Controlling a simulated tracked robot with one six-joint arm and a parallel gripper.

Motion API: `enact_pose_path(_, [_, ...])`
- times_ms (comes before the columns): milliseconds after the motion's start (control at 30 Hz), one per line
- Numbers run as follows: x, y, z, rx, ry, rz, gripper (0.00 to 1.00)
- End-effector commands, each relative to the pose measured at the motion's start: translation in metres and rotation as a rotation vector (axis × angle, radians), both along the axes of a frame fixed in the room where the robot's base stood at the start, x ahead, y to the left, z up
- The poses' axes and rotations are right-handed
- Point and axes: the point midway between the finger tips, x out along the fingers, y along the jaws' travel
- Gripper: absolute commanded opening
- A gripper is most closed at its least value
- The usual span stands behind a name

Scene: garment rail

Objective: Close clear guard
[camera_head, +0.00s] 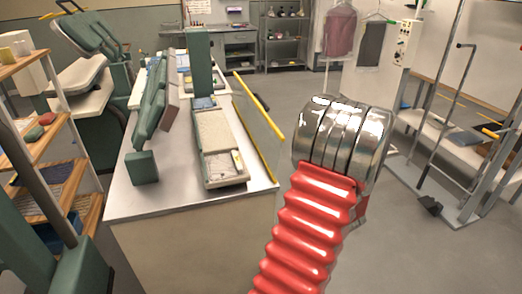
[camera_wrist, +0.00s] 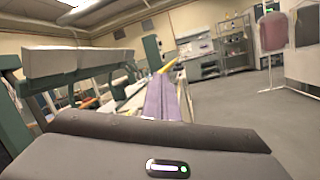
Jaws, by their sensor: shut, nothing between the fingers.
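I cannot make out a clear guard for certain in either view. A pale panel (camera_head: 375,86) stands below the hanging clothes at the back right, but I cannot tell whether it is see-through. In the wrist view, two narrow lavender fingers (camera_wrist: 167,88) of my gripper lie side by side, shut and empty, pointing ahead past the dark grey wrist body. In the head view my red ribbed arm and shiny metal joint fill the middle right, and the gripper's fingers do not show.
A steel-topped table (camera_head: 150,200) at left carries a green machine (camera_head: 152,105) and a long pale tray (camera_head: 215,140). Yellow bars (camera_head: 258,105) run along its right side. Wooden shelves (camera_head: 45,120) stand at far left. The grey floor (camera_head: 280,85) behind the table is open.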

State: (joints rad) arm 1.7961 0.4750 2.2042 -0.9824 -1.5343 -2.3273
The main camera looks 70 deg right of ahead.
Motion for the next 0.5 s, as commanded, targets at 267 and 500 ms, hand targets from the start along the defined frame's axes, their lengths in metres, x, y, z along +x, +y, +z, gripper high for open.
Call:
enact_pose_path(267, [0.017, 0.009, 0.001, 0.316, -0.275, 0.140, 0.00])
enact_pose_path(500, [0.030, 0.017, 0.001, 0.601, -0.502, 0.250, 0.00])
